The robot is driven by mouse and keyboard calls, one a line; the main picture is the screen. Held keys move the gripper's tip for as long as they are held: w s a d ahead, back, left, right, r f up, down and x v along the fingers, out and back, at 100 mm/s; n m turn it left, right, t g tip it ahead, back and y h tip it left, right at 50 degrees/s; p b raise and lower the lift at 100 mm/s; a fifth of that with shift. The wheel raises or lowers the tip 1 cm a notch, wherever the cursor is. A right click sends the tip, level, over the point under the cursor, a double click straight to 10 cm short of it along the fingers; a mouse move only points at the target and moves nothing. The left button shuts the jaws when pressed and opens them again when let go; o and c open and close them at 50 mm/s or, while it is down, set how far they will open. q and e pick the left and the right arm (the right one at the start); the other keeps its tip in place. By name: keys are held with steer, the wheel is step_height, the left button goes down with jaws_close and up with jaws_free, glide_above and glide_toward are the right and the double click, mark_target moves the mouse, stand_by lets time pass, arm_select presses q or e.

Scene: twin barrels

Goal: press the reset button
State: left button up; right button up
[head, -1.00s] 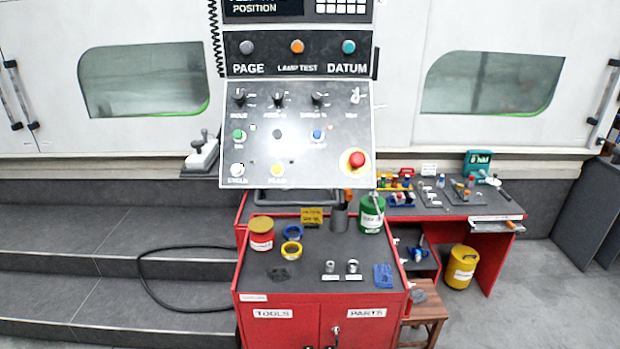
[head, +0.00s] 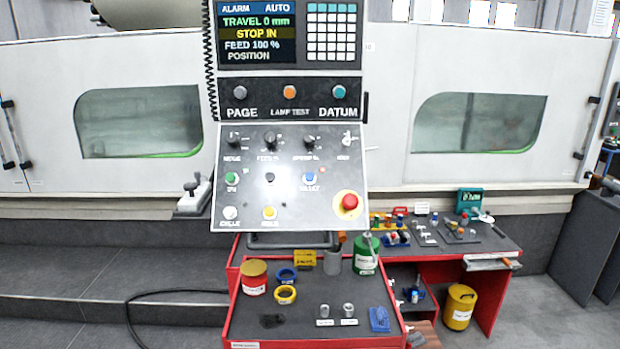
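A control panel (head: 236,205) faces me on a stand, upright in the middle of the head view. On its sloped lower face a blue button (head: 309,178) sits right of centre, with a small blurred label under it that looks like RESET. A green button (head: 232,178) and a black one (head: 269,177) are in the same row. A white button (head: 230,212), a yellow button (head: 269,212) and a red mushroom button (head: 350,202) on a yellow ring sit lower. The screen (head: 255,33) reads ALARM, AUTO and STOP IN. Neither of my grippers is in view.
A red tool cart (head: 300,335) stands below and in front of the panel, with a red can (head: 254,278), a green can (head: 366,255) and tape rolls on it. A red workbench (head: 500,240) is at the right. A yellow canister (head: 459,307) stands on the floor.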

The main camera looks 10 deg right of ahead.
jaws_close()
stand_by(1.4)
